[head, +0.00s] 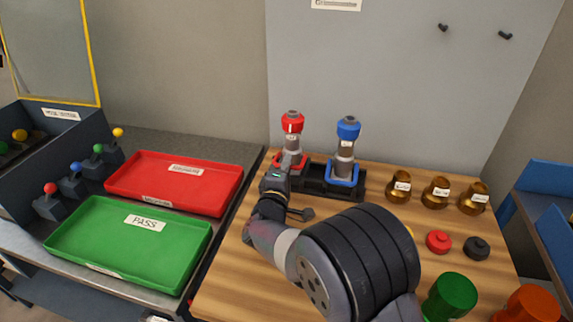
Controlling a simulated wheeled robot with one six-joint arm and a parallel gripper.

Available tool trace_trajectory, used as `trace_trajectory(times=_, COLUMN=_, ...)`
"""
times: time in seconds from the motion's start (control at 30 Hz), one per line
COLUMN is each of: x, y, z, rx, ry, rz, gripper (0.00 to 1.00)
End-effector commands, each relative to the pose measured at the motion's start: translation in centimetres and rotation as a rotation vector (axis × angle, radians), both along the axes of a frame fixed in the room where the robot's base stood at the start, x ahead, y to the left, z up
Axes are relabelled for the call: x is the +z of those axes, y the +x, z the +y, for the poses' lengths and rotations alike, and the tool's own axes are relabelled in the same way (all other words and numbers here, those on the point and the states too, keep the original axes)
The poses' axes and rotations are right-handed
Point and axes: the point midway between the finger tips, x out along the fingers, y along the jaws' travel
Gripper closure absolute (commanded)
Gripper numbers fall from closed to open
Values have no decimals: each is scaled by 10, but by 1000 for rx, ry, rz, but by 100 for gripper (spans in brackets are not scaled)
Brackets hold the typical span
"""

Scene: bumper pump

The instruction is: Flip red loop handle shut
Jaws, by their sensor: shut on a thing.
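The red loop handle (291,160) is at the base of the left pump unit, which has a red top (292,123) and stands upright in a dark holder (314,184). My gripper (281,169) is at the front of this loop and is shut on it. My arm comes up from the lower right and covers the lower part of the loop, so its exact tilt is hard to tell. The fingertips are small and partly hidden.
A similar unit with a blue top (348,128) and blue loop (342,174) stands close on the right. Brass cups (435,193) and red and black caps (439,241) are on the wooden table's right side. Red (174,182) and green (128,243) trays lie left.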

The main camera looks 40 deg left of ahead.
Motion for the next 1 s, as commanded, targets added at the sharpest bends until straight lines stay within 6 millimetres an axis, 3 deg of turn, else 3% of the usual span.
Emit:
trace_trajectory(times=0.1, x=9, y=1, z=0, rx=0, ry=-18, rz=31, gripper=100)
trace_trajectory(times=1.0, x=24, y=6, z=3, rx=0, ry=-133, rz=267, gripper=100)
